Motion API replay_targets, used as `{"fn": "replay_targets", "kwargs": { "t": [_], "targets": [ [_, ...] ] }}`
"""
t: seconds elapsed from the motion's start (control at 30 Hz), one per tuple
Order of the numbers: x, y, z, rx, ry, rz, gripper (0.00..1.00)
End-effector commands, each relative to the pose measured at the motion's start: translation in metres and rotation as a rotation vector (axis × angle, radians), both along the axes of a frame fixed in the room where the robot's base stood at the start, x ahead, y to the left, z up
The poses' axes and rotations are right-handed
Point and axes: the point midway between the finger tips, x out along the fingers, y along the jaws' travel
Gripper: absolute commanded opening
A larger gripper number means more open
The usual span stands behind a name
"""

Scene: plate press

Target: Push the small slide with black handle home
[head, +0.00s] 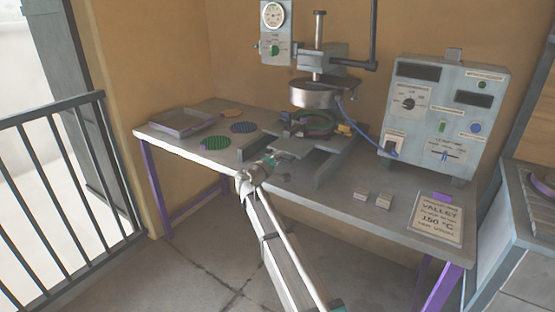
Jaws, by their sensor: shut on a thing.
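The small slide (305,159) is a grey plate sticking out toward me from under the press, between grey rails. A ring-shaped mould with a green rim (314,124) sits behind it, below the round metal press head (320,92). My gripper (272,160) is at the slide's front left end, reached from below by my arm. It is shut at the slide's front, where the black handle appears to be. The handle is mostly hidden by my gripper and too small to make out clearly.
Two small blocks (372,197) and a sign (436,219) lie at right. A control box (445,117) stands behind them.

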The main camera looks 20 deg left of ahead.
Motion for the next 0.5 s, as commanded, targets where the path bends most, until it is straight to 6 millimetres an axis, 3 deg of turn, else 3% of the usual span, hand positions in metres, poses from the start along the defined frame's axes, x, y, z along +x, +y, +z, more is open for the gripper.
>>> {"fn": "replay_targets", "kwargs": {
  "t": [0.17,0.2,0.37,0.5],
  "targets": [
    [0.0012,0.0022,0.0010,-0.003,-0.002,-0.001,0.00],
    [0.0009,0.0028,0.0010,-0.003,-0.002,0.000,0.21],
    [-0.0012,0.0052,0.0007,-0.002,-0.001,0.003,0.51],
    [-0.0026,0.0063,0.0005,-0.001,-0.001,0.005,0.51]
  ]
}}
